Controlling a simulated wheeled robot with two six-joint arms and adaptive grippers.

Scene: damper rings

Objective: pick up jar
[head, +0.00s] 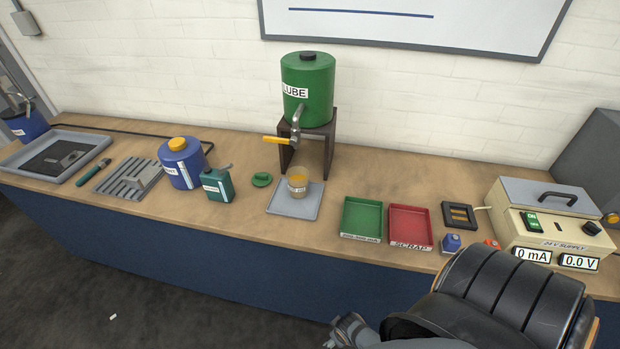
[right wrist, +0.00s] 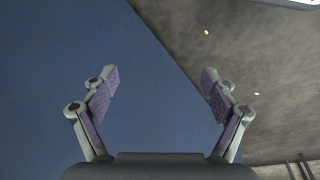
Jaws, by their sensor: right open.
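A green round lid (head: 262,180) lies on the bench just left of the mat. My right gripper (right wrist: 158,84) is open and empty in the right wrist view, facing the blue bench front and the floor. In the head view part of my right arm shows at the bottom right, well away from the jar. My left gripper is out of view.
A blue jug (head: 183,163) and a green can (head: 217,185) stand left of the jar. Right of it are a green tray (head: 361,218), a red SCRAP tray (head: 410,226) and a power supply (head: 550,222). The bench front edge is clear before the mat.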

